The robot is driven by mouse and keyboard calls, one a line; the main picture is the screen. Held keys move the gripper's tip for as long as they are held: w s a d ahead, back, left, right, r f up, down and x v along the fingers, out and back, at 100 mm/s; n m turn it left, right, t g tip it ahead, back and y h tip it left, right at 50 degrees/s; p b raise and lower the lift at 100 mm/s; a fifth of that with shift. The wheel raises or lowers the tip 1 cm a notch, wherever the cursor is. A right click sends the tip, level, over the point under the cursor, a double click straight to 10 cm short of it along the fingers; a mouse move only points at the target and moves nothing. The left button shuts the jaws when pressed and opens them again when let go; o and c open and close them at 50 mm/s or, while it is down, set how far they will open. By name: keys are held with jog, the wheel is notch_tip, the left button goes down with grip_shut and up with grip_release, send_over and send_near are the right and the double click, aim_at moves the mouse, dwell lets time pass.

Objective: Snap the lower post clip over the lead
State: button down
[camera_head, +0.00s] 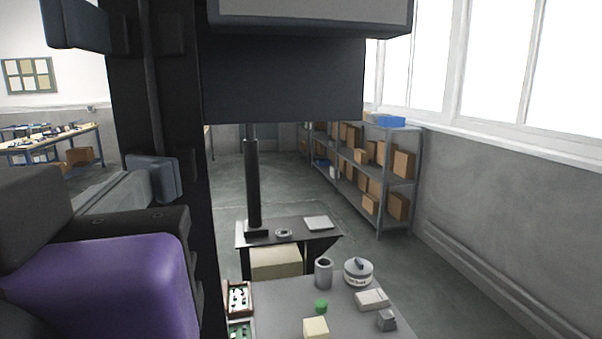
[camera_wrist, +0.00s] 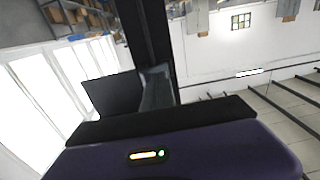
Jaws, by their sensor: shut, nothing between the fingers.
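A tall black post (camera_head: 180,110) fills the left middle of the head view, and it also shows in the wrist view (camera_wrist: 147,35). A thin dark strip (camera_head: 150,80) runs down it; I cannot tell if this is the lead. Small dark blocks stand on the post, an upper one (camera_head: 172,35) and a lower one (camera_head: 188,160); they may be clips, but open or closed cannot be told. My gripper (camera_head: 155,178), with its purple housing, is shut and empty beside the post. Its grey fingers (camera_wrist: 156,86) point toward the post in the wrist view.
A dark panel (camera_head: 285,80) juts right from the post at the top. Below right is a grey bench (camera_head: 270,300) with a cup (camera_head: 323,273), a round tin (camera_head: 358,271) and small blocks. Shelves with boxes (camera_head: 378,170) stand behind.

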jog(key=shift+w+d+r+m+h, duration=0.1)
jog(key=shift+w+d+m+h, duration=0.25)
jog(key=shift+w+d, duration=0.5)
jog(key=shift+w+a, duration=0.1)
jog(key=shift+w, duration=0.3)
jog(key=shift+s, duration=0.1)
